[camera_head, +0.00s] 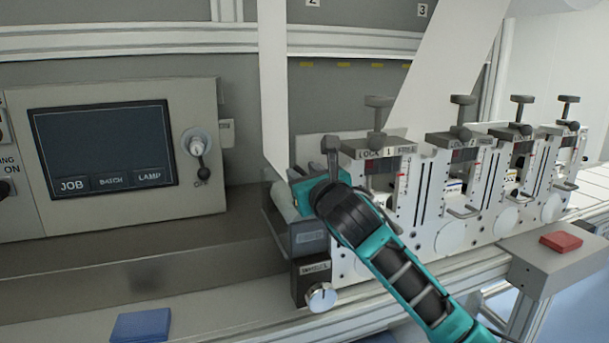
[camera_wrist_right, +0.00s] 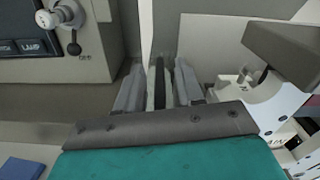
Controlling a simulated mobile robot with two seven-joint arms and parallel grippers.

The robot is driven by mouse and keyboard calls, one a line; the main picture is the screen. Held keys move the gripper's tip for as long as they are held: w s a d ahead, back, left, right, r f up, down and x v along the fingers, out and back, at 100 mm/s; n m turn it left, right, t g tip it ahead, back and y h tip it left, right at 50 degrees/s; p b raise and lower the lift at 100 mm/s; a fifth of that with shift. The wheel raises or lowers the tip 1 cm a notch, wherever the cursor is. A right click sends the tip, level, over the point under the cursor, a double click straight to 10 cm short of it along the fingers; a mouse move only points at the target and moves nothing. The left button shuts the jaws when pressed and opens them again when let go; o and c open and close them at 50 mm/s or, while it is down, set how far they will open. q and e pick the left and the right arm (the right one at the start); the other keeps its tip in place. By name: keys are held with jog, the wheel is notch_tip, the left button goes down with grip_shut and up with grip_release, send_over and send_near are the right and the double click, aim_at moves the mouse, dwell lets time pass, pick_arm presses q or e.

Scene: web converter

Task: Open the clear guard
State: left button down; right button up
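The clear guard (camera_head: 275,217) is a see-through panel at the left end of the white machine row, with a pale roller showing behind it. My right gripper (camera_head: 298,191) reaches in from the lower right and is at the guard's upper part, covering some of it. In the right wrist view, the two grey fingers (camera_wrist_right: 158,88) stand apart. A dark upright strip shows between them, with a gap on each side. I cannot tell whether the strip is part of the guard, or whether the fingers touch it. My left gripper is not in view.
A control panel (camera_head: 205,100) with a dark screen and a rotary switch stands at the left. White lock stations (camera_head: 455,185) with grey T-handles line up to the right. A black box with a silver knob (camera_head: 321,297) sits below the guard. A blue block (camera_head: 141,325) lies at the front.

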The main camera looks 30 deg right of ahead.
grip_shut()
dwell(0.4)
